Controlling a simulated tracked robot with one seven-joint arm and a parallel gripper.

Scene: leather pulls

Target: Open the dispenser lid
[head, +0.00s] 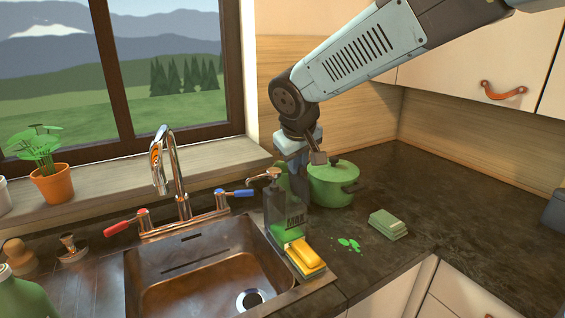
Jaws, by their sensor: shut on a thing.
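A dark, see-through dispenser bottle (283,209) with green liquid low in it and a metal pump top (266,174) stands upright at the right rim of the sink. My gripper (301,192) points down just behind and right of the bottle, between it and a green pot. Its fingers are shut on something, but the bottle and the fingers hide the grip. A green thing (283,170) shows partly behind the bottle, beside my fingers. I cannot tell whether it is what I hold. No open lid is visible.
The lidded green pot (334,186) stands close to the right of my gripper. A yellow sponge (303,255), a green spill (348,244) and a green sponge block (388,224) lie in front. The sink (208,265) and its faucet (180,190) are left.

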